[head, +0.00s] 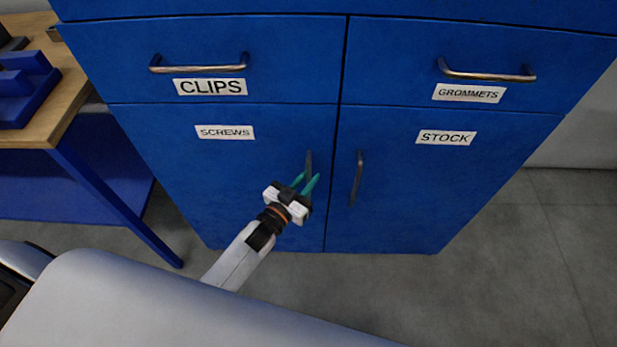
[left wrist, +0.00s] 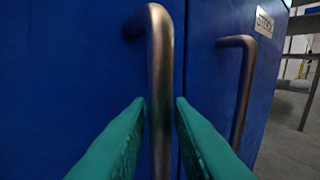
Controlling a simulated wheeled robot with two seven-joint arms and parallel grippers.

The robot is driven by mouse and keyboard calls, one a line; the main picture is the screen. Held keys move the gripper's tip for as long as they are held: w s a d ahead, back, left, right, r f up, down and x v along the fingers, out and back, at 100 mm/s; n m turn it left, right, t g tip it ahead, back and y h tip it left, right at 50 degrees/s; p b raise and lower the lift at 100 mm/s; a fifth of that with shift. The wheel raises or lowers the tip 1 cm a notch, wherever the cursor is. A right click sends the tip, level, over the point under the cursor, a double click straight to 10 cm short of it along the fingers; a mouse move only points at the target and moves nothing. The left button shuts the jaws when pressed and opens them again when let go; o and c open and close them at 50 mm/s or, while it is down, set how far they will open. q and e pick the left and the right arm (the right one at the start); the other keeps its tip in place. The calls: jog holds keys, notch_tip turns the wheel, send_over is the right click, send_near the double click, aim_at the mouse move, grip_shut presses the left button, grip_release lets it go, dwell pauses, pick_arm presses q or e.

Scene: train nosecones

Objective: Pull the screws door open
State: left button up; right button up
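The blue screws door (head: 190,165) carries a "SCREWS" label and is closed, flush with the stock door beside it. Its vertical metal handle (head: 308,163) is at the door's right edge. My left gripper (head: 306,184) is at the handle, with its green fingers apart. In the left wrist view the handle (left wrist: 160,80) stands between the two fingertips (left wrist: 160,104), one on each side. The fingers look very near the bar, but I cannot tell whether they touch it. My right gripper is not in view.
The stock door (head: 430,190) has its own handle (head: 356,178) close to the right of my left gripper. The clips drawer (head: 200,60) and grommets drawer (head: 480,90) above are closed. A wooden-topped table (head: 62,95) stands at left. Grey floor (head: 490,270) is clear at right.

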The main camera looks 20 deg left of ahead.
pick_arm(q)
jog(key=shift+w+d, duration=0.1)
jog(key=shift+w, duration=0.2)
grip_shut()
jog(key=shift+s, duration=0.1)
